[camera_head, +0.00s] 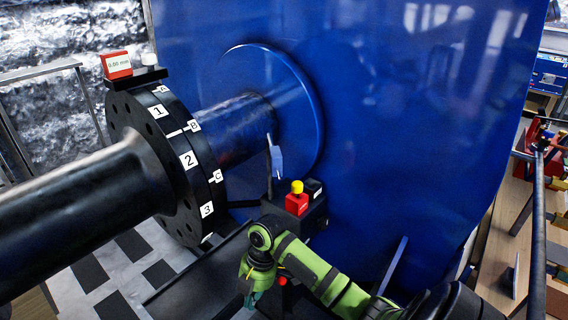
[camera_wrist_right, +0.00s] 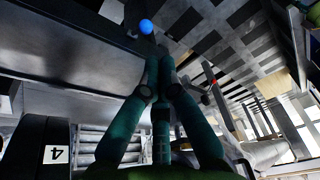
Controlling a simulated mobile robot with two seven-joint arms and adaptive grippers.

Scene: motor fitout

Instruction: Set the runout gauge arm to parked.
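A red gauge readout (camera_head: 117,65) showing 0.00 mm sits on a black bracket on top of the black flange. Beside the blue housing, a dark upright post with a pale plate (camera_head: 277,160) rises near a black block bearing a red and yellow button (camera_head: 297,200); I cannot tell whether this post is the gauge arm. My right gripper (camera_head: 252,285) is low in front of that block, partly hidden by its own wrist. In the wrist view its fingers (camera_wrist_right: 160,58) meet at the tips with nothing visible between them. A blue ball (camera_wrist_right: 146,26) shows just beyond the tips. My left gripper is out of view.
The flange (camera_head: 180,136), labelled with numbers and letters, joins a thick black shaft (camera_head: 80,215) to the blue housing (camera_head: 410,110). A dark rail lies below my gripper. A bench with tools (camera_head: 510,215) stands at the right.

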